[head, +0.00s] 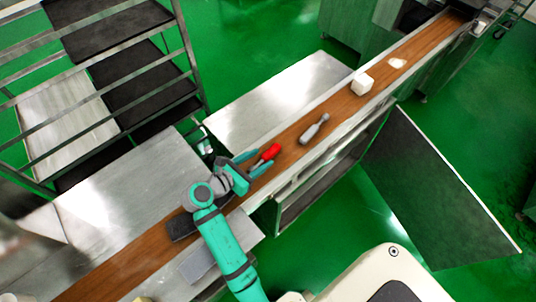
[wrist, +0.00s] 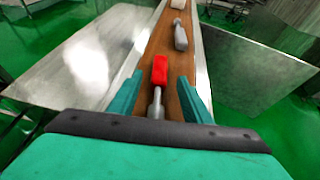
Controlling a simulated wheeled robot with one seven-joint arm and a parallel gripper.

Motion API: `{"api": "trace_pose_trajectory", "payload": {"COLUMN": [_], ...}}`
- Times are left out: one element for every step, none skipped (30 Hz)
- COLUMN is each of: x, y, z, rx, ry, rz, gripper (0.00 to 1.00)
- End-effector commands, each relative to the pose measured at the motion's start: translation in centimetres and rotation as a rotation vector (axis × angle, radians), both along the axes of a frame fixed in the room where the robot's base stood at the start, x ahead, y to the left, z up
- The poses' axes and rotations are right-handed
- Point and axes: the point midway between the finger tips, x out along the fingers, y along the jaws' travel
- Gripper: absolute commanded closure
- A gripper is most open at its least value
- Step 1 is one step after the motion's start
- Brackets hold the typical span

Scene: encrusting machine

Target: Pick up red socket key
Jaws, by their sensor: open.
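The red socket key (head: 270,152) lies on the brown conveyor belt, with a red handle and a grey metal shaft. In the wrist view its red handle (wrist: 160,70) points away from me and its shaft points toward my gripper. My gripper (head: 262,164) is open, with one teal finger on each side of the key's shaft. In the wrist view the two fingers (wrist: 157,97) stand apart with the shaft between them; I cannot tell how high they are above the belt. The key's near end is partly hidden by the gripper body.
A grey tool (head: 314,129) lies farther along the belt (head: 340,112). Beyond it are a white block (head: 362,83) and a small pale piece (head: 397,63). Metal tables (head: 265,100) flank the belt, a rack (head: 110,90) stands at the left, and a dark panel (head: 430,190) at the right.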

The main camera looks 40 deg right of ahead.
Motion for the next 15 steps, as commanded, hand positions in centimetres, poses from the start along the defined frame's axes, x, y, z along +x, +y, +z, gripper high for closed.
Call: {"api": "trace_pose_trajectory", "payload": {"x": [0.1,0.1,0.2,0.3,0.4,0.5,0.6,0.7,0.8,0.8,0.9,1.0,1.0,1.0,1.0], "y": [-0.3,-0.6,-1.0,-1.4,-1.8,-2.3,-2.7,-3.1,-3.5,-3.7,-4.0,-4.2,-4.3,-4.4,-4.5], "z": [-0.1,-0.2,-0.4,-0.5,-0.7,-0.9,-1.1,-1.2,-1.4,-1.6,-1.7,-1.8,-1.8,-1.9,-1.9], "rx": [0.000,0.000,0.000,0.000,0.000,0.000,0.001,0.000,0.000,0.000,0.000,0.000,0.000,0.000,0.000], "ry": [0.000,0.000,0.000,0.001,0.000,0.000,0.001,0.000,0.000,0.001,0.001,0.001,0.000,0.000,0.000], "rz": [0.000,0.000,-0.001,-0.002,-0.001,-0.001,-0.001,0.000,0.000,0.000,0.001,0.003,0.002,0.002,0.002], "gripper": [0.55,0.55,0.55,0.55,0.55,0.55,0.55,0.55,0.55,0.55,0.55,0.55,0.55,0.55,0.55]}}
